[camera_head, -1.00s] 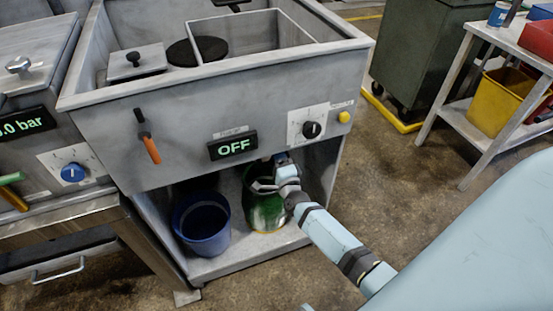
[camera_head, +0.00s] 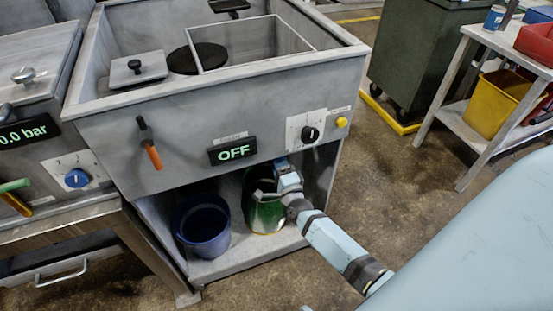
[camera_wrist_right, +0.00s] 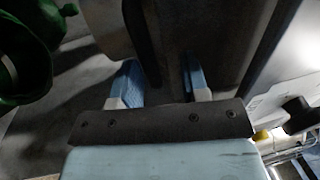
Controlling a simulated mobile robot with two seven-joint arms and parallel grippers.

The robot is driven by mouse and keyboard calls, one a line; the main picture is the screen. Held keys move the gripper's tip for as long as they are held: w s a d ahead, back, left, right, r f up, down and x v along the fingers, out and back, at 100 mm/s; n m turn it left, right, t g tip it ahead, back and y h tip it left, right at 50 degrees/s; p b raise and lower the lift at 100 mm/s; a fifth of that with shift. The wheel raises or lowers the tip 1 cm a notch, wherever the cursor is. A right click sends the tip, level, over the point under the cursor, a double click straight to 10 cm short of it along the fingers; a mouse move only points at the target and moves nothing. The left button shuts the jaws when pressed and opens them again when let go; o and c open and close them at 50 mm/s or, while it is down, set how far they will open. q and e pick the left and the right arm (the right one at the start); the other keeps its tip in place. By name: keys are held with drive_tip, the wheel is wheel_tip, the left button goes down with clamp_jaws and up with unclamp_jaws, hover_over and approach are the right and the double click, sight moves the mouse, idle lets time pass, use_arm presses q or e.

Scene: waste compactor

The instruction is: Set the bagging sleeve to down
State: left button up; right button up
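I cannot tell for sure which part is the bagging sleeve. The grey compactor's front panel has a lever with an orange handle (camera_head: 153,157), hanging down and tilted slightly right. A display reading OFF (camera_head: 232,151) and a black knob (camera_head: 309,134) are to its right. My right gripper (camera_head: 266,188) is low under the front panel, in front of the green bin (camera_head: 265,215). In the right wrist view its two blue fingers (camera_wrist_right: 162,80) are apart, with a dark surface beyond them and no held object visible. My left gripper is out of view.
A blue bin (camera_head: 202,225) stands left of the green one on the lower shelf (camera_head: 240,262). A yellow button (camera_head: 342,122) is at the panel's right. A side table (camera_head: 505,45) with a yellow bucket (camera_head: 497,104) stands at right, with open floor between.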

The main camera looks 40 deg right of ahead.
drive_tip(key=p+v, duration=0.1)
drive_tip(key=v, duration=1.2)
idle(0.8)
drive_tip(key=shift+s+f, duration=0.15)
drive_tip(key=shift+p, duration=0.3)
